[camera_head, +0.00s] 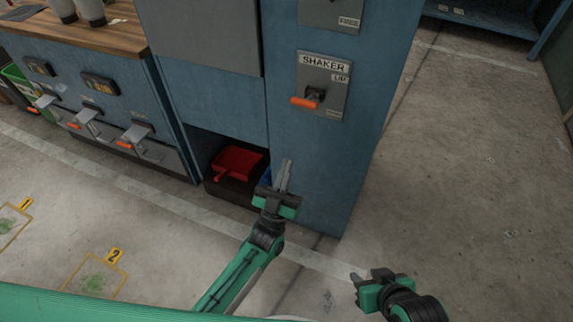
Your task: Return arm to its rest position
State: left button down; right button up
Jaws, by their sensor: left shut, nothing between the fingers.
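My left gripper (284,176) is on a green arm that reaches up from the bottom edge. Its grey fingers are together and hold nothing, pointing up the picture in front of the blue cabinet (365,180). From this view I cannot tell whether they touch the cabinet. My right gripper (355,284) is at the lower right over the concrete floor, pointing left. Its fingers are small and seen at an angle, so their gap is unclear. No object shows in it.
A panel marked SHAKER (323,86) with an orange-tipped lever (308,101) is on the cabinet. A red scoop (237,162) lies in a dark bin in the cabinet's lower opening. Drawers with orange-tipped handles (134,136) stand left. Open floor (480,170) lies right.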

dwell(0.7)
